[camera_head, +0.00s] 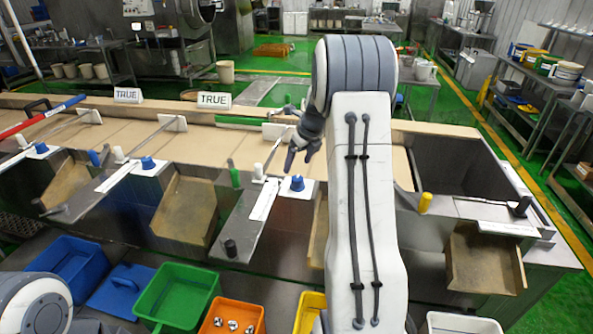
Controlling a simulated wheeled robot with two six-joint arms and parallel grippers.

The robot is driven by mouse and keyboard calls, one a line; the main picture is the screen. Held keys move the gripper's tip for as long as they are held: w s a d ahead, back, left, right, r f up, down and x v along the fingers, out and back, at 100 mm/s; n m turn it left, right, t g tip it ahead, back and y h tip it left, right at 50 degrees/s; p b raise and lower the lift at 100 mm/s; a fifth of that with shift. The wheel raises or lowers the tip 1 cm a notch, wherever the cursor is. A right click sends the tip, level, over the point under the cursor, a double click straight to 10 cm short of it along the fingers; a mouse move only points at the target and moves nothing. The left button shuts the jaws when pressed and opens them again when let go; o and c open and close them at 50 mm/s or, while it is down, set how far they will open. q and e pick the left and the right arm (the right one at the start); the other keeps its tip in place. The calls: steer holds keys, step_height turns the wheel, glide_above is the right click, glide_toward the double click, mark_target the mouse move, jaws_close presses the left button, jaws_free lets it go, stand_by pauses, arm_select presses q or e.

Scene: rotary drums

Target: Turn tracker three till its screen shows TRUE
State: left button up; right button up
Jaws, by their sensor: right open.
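A white screen (214,100) at the back of the bench reads TRUE. Another screen (127,95) to its left also reads TRUE. No third screen shows; my right arm covers much of the bench behind it. Blue knobs stand along the bench on white strips: one at the right (297,184), one in the middle (148,163) and one at the left (41,148). Which part is tracker three I cannot tell for sure. My right gripper (299,158) is open, fingers pointing down, above and apart from the right blue knob. My left gripper is out of view.
Green (235,176) and black (230,248) handles stand near the right strip. A yellow-tipped lever (425,203) is right of my arm. Blue (70,265), green (175,298) and orange (232,318) bins lie below the bench front. Open wooden chutes (185,212) hang between stations.

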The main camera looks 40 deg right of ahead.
mark_target(298, 178)
steer(key=shift+m, duration=0.7)
steer(key=x, duration=0.3)
steer(key=d+p+x, duration=0.1)
steer(key=x, duration=0.3)
steer(key=d+p+x, duration=0.1)
steer(key=x, duration=0.2)
steer(key=shift+d+f, duration=0.1)
steer(key=shift+f, duration=0.1)
jaws_close()
steer(key=shift+n, duration=0.3)
